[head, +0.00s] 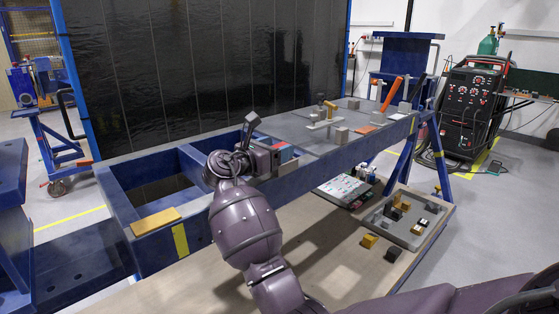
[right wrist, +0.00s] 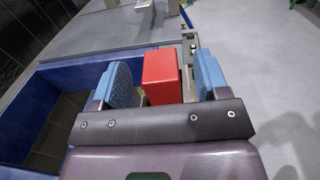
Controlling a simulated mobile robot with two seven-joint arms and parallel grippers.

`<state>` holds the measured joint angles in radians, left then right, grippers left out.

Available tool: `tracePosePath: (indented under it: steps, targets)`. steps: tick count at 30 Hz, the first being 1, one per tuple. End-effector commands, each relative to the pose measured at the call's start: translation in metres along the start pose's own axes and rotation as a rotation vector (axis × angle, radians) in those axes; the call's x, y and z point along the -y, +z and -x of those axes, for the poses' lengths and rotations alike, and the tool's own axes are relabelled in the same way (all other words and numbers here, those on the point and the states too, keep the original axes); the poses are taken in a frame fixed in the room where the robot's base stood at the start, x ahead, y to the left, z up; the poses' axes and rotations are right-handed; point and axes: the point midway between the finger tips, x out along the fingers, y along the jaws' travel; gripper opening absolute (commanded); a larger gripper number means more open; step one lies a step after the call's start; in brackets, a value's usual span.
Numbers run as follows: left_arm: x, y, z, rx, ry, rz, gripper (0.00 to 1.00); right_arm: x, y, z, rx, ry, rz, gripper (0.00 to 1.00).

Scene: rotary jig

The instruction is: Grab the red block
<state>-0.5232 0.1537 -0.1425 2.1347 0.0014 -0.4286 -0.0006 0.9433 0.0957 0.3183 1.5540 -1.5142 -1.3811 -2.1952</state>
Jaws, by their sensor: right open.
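The red block (right wrist: 160,77) stands between the two blue finger pads of my right gripper (right wrist: 163,82) in the right wrist view. A gap shows on each side of the block, so the jaws are open around it and do not grip it. In the head view my right gripper (head: 277,154) is at the near edge of the blue frame table, and only a small red patch of the block (head: 280,146) shows there. The rest of the block is hidden by the gripper. My left gripper is not in view.
The blue frame table (head: 150,247) has open bays at left and a grey plate (head: 295,129) with fixtures at right. A wooden strip (head: 155,221) lies on its near left corner. A tray (head: 420,236) of small blocks sits on the lower wooden shelf.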

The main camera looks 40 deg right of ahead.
Motion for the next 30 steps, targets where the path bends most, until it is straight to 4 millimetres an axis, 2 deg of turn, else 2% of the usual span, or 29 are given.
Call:
tracePosePath:
  steps: [3, 10, 22, 23, 30]
  targets:
    - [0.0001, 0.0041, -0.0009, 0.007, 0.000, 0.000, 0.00, -0.0005, -0.0015, -0.0115, 0.001, 0.001, 0.002, 0.68]
    - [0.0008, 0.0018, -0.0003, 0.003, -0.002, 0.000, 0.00, -0.0001, 0.0008, -0.0131, 0.000, 0.001, 0.000, 0.68]
    - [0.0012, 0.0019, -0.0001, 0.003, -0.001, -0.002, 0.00, -0.0002, 0.0003, -0.0128, 0.000, 0.001, 0.000, 0.07]
    - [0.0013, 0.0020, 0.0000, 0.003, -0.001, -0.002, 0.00, -0.0002, 0.0003, -0.0128, 0.000, 0.001, 0.000, 0.04]
    - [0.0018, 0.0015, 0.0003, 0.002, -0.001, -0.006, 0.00, -0.0002, 0.0022, -0.0127, 0.001, 0.001, -0.001, 0.04]
